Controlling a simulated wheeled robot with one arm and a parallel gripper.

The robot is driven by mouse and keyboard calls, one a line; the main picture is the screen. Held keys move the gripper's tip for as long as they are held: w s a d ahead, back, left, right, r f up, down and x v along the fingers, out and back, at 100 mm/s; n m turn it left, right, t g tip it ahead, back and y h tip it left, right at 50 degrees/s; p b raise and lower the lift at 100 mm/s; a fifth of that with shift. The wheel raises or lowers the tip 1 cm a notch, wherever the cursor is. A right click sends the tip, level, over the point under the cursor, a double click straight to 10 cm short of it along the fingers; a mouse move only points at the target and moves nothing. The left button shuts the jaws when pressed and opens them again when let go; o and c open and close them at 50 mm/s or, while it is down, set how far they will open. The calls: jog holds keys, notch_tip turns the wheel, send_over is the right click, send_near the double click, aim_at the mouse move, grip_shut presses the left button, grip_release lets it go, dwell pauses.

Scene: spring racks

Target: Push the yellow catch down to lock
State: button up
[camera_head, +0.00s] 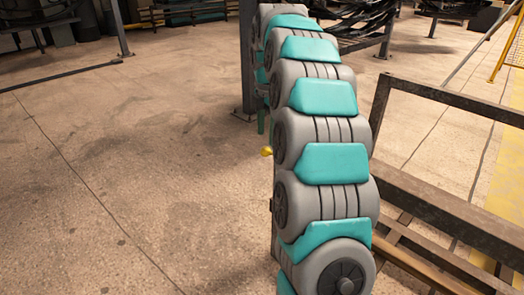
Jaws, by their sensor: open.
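A small yellow knob-like piece (267,151), which looks like the yellow catch, shows at mid-height just left of my grey and teal arm. Only this small part of it is visible. My arm hides what it is mounted on, and I cannot tell whether it is up or down. My gripper is not visible, so its distance from the catch cannot be seen.
A dark upright post (247,60) stands behind my arm. A brown metal frame (445,210) takes up the right side. Racks with dark coiled items (362,25) stand at the back. The concrete floor (130,180) on the left is clear.

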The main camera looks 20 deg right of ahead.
aim_at(266, 150)
notch_tip(266, 150, down, 8)
jog(key=shift+w+r+p, duration=0.1)
jog(key=shift+r+p, duration=0.15)
jog(key=shift+p, duration=0.05)
jog(key=shift+c, duration=0.3)
grip_shut()
dwell(1.1)
